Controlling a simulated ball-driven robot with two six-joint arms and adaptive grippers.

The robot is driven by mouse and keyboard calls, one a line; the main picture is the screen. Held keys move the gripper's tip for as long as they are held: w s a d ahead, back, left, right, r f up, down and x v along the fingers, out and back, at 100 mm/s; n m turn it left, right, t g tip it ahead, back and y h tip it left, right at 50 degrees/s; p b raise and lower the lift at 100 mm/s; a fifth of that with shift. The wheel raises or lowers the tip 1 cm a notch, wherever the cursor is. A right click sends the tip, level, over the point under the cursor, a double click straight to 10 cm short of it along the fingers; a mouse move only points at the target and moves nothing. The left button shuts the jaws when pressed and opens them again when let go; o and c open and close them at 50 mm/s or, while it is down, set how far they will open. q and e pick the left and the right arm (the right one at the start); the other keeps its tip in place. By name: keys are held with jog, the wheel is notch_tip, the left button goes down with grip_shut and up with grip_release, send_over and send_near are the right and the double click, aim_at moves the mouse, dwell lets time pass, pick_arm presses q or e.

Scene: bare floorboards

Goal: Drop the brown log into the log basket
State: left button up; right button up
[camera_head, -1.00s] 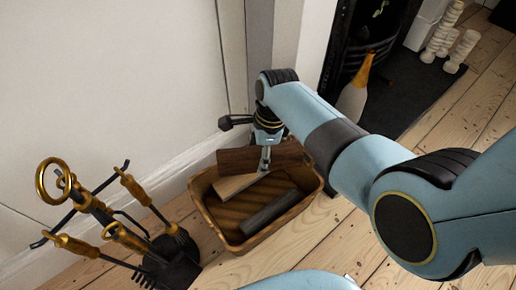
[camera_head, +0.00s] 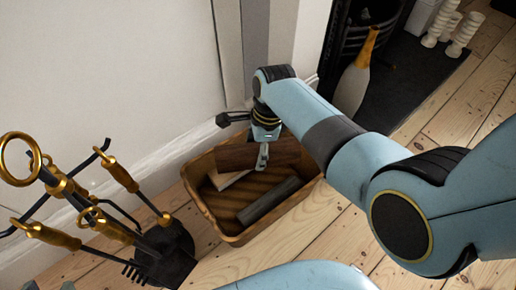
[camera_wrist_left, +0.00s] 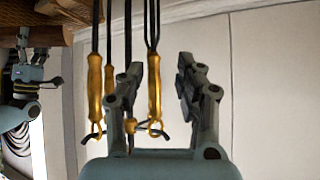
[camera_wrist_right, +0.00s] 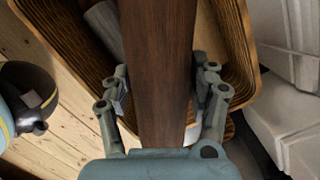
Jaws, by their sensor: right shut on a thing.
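The brown log (camera_head: 256,154) is dark and long, and my right gripper (camera_head: 263,155) is shut on it above the log basket. In the right wrist view the log (camera_wrist_right: 158,70) runs between the two fingers (camera_wrist_right: 158,95). The log basket (camera_head: 238,239) is a wooden, rounded rectangular tub on the floor. A grey log (camera_head: 270,200) and a pale log (camera_head: 228,179) lie in it below the held log. My left gripper (camera_wrist_left: 168,75) is open and empty in the left wrist view, near the hanging fire tools.
A fire-tool stand (camera_head: 90,205) with brass handles stands left of the basket, close to it. The white wall (camera_head: 110,75) is behind the basket. A bottle (camera_head: 356,75) stands by the dark hearth (camera_head: 405,90). Bare floorboards (camera_head: 325,240) are in front on the right.

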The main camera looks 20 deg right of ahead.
jog(key=shift+r, duration=0.1)
jog(key=o, duration=1.6)
jog(key=r, duration=0.4)
jog(key=d+r, duration=0.1)
jog(key=r, duration=0.6)
jog(key=shift+s+d+r, duration=0.15)
jog(key=shift+d+r, duration=0.2)
jog(key=shift+r, duration=0.05)
jog(key=shift+f, duration=0.1)
